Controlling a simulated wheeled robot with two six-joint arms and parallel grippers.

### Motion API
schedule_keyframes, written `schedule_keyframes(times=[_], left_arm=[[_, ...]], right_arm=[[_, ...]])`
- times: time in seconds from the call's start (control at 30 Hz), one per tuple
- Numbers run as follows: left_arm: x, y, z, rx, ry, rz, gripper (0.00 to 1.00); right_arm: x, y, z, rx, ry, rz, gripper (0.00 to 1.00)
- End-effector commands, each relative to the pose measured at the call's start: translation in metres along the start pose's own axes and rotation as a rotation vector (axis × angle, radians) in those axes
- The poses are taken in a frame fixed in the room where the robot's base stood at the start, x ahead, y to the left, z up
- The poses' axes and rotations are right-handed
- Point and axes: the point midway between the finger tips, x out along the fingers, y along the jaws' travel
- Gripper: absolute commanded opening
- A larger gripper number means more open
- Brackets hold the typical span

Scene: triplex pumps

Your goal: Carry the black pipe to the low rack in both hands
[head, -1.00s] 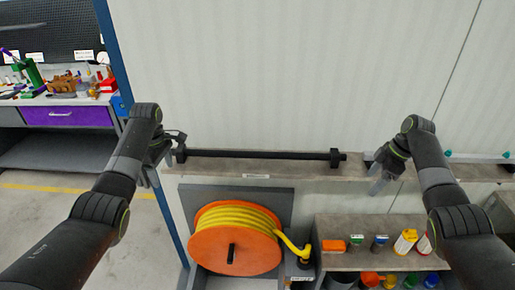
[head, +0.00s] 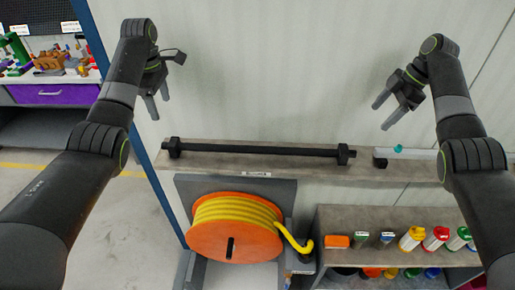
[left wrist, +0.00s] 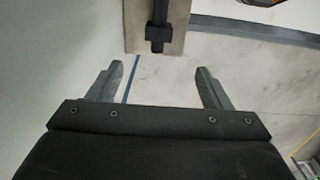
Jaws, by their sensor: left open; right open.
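The black pipe (head: 258,151) lies lengthwise on a narrow ledge (head: 215,165) against the pale wall, with a dark block at each end. Its left end (left wrist: 157,33) also shows in the left wrist view, just beyond the fingers. My left gripper (head: 158,101) is open and empty, raised above and left of the pipe's left end. It also shows in the left wrist view (left wrist: 160,85) with its fingers wide apart. My right gripper (head: 383,113) is open and empty, above and right of the pipe's right end. I cannot tell which thing is the low rack.
Below the ledge stand an orange reel (head: 235,228) with yellow hose and a grey shelf (head: 345,222) with several bottles and small boxes. A white bar with a teal part (head: 398,150) lies right of the pipe. A workbench (head: 55,95) stands at far left, with open floor before it.

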Motion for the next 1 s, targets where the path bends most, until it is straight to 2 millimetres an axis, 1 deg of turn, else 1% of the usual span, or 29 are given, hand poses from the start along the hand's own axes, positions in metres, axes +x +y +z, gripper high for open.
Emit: schedule_keyframes(times=[0.17, 0.27, 0.8, 0.9, 1.0], left_arm=[[0.009, 0.000, 0.000, 0.000, 0.000, -0.001, 0.73], [0.024, -0.001, 0.000, 0.000, 0.000, -0.004, 0.73], [0.129, -0.001, 0.001, 0.000, -0.001, -0.003, 0.73], [0.146, -0.001, 0.000, 0.000, 0.000, -0.004, 0.73], [0.159, -0.001, 0.000, 0.000, 0.000, -0.002, 0.73]], right_arm=[[0.010, 0.000, 0.000, 0.001, 0.000, -0.002, 0.73], [0.024, 0.000, 0.000, 0.001, 0.001, -0.002, 0.73], [0.130, -0.001, -0.001, 0.002, 0.002, -0.003, 0.73], [0.147, -0.001, 0.000, 0.001, 0.001, -0.004, 0.73], [0.159, 0.000, 0.000, 0.002, 0.001, -0.003, 0.73]])
